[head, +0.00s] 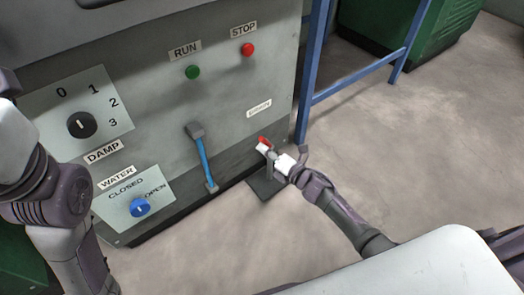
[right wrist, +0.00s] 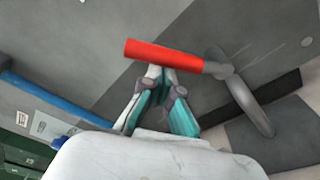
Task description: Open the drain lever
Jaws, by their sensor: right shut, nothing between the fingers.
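The drain lever's red handle (head: 264,141) is at the lower right of the grey machine panel. In the right wrist view the red handle (right wrist: 160,54) lies across the top of a grey bent pipe (right wrist: 245,92). My right gripper (head: 272,154) is at the lever, its fingers shut and empty. In the wrist view its fingertips (right wrist: 161,72) come together right at the underside of the red handle, which partly hides them. Whether they touch it I cannot tell. My left arm shows at the left edge of the head view; its gripper is not visible.
The panel (head: 235,110) carries a green RUN button (head: 193,72), a red STOP button (head: 247,49), a DAMP knob (head: 82,125), a blue WATER knob (head: 140,207) and a blue tube (head: 204,160). A blue frame (head: 312,70) stands right of the machine. Open floor lies beyond it.

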